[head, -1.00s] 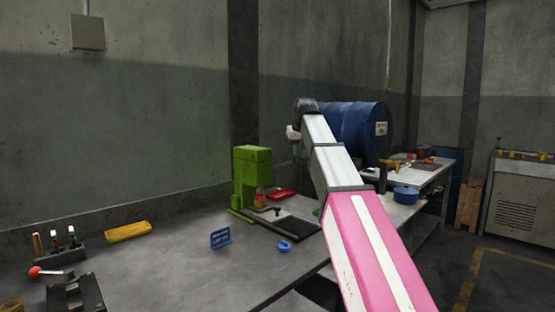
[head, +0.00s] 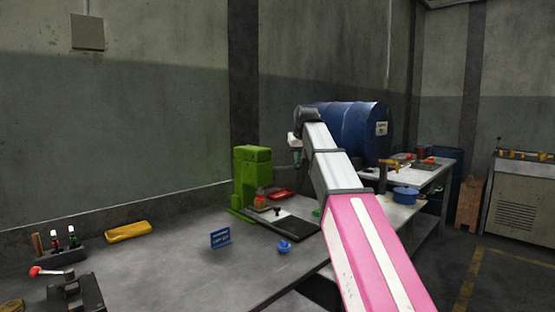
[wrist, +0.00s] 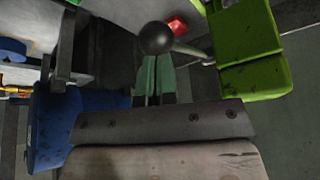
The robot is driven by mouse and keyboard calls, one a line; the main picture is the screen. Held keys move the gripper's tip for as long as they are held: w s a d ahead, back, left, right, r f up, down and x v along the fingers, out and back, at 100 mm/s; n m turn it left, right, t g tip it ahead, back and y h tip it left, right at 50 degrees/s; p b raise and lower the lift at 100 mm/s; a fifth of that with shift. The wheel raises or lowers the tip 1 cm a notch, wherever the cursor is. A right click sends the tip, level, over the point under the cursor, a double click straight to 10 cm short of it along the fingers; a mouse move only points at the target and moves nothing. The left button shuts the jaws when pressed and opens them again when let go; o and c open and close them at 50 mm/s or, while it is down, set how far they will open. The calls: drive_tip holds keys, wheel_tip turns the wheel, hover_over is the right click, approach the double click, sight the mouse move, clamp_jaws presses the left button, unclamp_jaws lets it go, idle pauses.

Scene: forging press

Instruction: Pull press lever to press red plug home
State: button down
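The green press (head: 252,180) stands on the bench left of my arm in the head view. It also shows at the upper right of the wrist view (wrist: 245,45). A lever rod (wrist: 192,50) runs from it to a black ball knob (wrist: 157,38). My gripper (wrist: 154,70) has teal fingers close together, with the knob at their tips. Whether they grip it or only face it is unclear. In the head view my gripper (head: 297,156) hangs right of the press, and the lever cannot be made out. A small red-orange piece (head: 261,198), possibly the plug, is low at the press front.
A red tray (head: 282,194) lies behind a dark mat (head: 289,229) right of the press. A blue sign (head: 220,238) and a small blue item (head: 284,246) stand nearer. A blue drum (head: 350,128) is behind my arm.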

idle(0.3)
drive_tip(key=shift+w+a+r, duration=0.15)
drive_tip(key=shift+r, duration=0.55)
drive_tip(key=shift+w+a+r, duration=0.1)
drive_tip(key=shift+w+r, duration=0.05)
drive_tip(key=shift+r, duration=0.55)
drive_tip(key=shift+r, duration=0.1)
drive_tip(key=shift+w+a+r, duration=0.2)
drive_tip(key=shift+a+r, duration=0.05)
drive_tip(key=shift+r, duration=0.35)
drive_tip(key=shift+w+a+r, duration=0.2)
drive_tip(key=shift+a+r, duration=0.05)
drive_tip(key=shift+r, duration=0.3)
drive_tip(key=shift+w+a+r, duration=0.25)
drive_tip(key=shift+r, duration=0.25)
drive_tip(key=shift+w+a+r, duration=0.2)
drive_tip(key=shift+w+r, duration=0.05)
drive_tip(key=shift+r, duration=0.25)
